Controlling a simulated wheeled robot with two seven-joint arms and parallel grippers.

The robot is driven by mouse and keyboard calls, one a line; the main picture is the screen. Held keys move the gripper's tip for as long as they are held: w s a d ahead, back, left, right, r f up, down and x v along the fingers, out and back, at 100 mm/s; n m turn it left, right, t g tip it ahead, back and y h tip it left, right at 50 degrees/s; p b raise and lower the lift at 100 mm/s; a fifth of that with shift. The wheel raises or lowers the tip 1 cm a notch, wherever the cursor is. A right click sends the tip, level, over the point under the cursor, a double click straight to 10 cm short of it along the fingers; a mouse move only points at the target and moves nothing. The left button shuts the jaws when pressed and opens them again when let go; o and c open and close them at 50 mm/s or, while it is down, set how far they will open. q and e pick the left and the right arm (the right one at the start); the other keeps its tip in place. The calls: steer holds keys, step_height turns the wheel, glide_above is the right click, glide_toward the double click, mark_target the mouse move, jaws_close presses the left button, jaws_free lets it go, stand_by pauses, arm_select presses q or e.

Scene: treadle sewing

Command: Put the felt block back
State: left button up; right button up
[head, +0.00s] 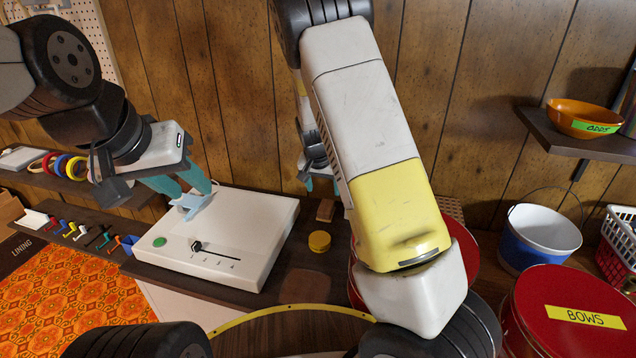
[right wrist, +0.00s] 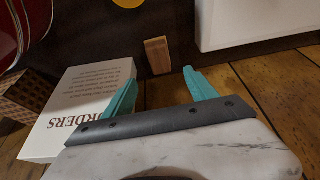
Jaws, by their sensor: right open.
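A small tan-brown block (head: 326,210), which looks like the felt block, stands on the dark shelf right of the white box. It also shows in the right wrist view (right wrist: 157,55), beyond the gap between my right fingertips and apart from them. My right gripper (right wrist: 160,88) is open and empty; in the head view (head: 321,184) my own arm partly hides it. My left gripper (head: 194,190) is over the white box, its teal fingers at a light blue piece (head: 190,203). I cannot tell whether they grip it.
The white box (head: 255,225) has a slider and green button. A yellow round tin (head: 319,241) sits near the block. A white ORDERS book (right wrist: 85,110) stands close to my right gripper. A red BOWS tin (head: 560,310) and blue-white bucket (head: 540,238) are at right.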

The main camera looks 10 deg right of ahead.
steer(key=s+d+r+n+t+y, duration=0.1)
steer(key=s+r+n+y, duration=0.1)
steer(key=s+r, duration=0.9)
steer(key=s+d+r+n+y, duration=0.1)
steer(key=s+r+y, duration=0.2)
steer(key=s+r, duration=0.9)
steer(key=s+r+n+t+h, duration=0.1)
steer(key=s+r+n, duration=0.1)
steer(key=s, duration=0.7)
steer(key=shift+d, duration=0.15)
